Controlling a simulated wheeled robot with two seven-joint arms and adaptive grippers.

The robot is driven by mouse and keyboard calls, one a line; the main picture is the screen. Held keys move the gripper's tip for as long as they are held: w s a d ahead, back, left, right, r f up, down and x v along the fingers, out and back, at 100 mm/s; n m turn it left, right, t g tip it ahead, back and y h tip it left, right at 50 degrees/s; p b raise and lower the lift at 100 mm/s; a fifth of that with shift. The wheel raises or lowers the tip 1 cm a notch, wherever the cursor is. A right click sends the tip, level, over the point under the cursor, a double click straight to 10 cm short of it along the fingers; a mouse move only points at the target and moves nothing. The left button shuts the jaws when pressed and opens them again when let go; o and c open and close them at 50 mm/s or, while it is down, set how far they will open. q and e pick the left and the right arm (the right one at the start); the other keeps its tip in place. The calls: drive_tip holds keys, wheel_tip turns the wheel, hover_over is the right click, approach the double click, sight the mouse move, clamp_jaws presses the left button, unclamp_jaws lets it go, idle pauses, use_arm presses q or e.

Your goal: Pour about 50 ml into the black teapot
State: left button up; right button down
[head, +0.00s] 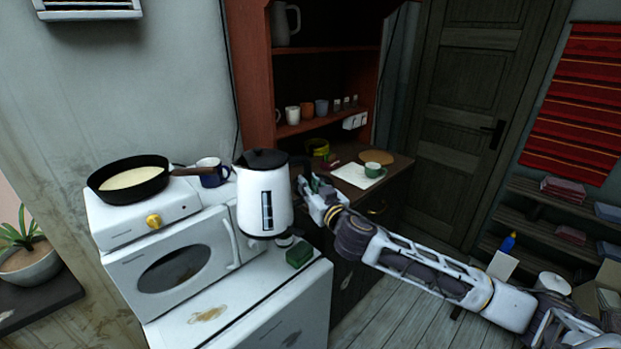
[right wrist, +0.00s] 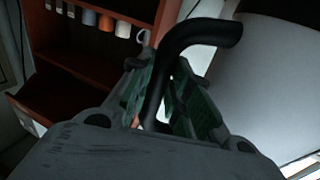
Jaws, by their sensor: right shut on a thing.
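A white kettle (head: 265,200) with a black lid and a dark level window stands out at the centre of the head view, in front of the shelf unit, roughly upright. My right gripper (head: 307,183) is at its right side, shut on its black handle. In the right wrist view the black handle (right wrist: 200,38) passes between the green finger pads of the right gripper (right wrist: 172,92), and the kettle's pale body (right wrist: 270,75) fills the right side. I cannot make out a black teapot in either view. My left gripper is not in view.
A white oven (head: 180,265) stands left of the kettle, with a black pan (head: 128,180) and a dark blue mug (head: 212,174) on top. A green block (head: 299,254) lies on the white surface below.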

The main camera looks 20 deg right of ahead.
drive_tip(key=s+a+f, duration=0.1)
drive_tip(key=s+f, duration=0.3)
drive_tip(key=f, duration=0.6)
drive_tip(key=s+a+f+h, duration=0.1)
drive_tip(key=s+f, duration=0.4)
drive_tip(key=f, duration=0.4)
drive_tip(key=shift+s+a+f+m, duration=0.2)
drive_tip(key=shift+s+f+m, duration=0.05)
drive_tip(key=shift+f+m, duration=0.15)
idle(1.1)
drive_tip(key=shift+s+a+f, duration=0.1)
idle(0.7)
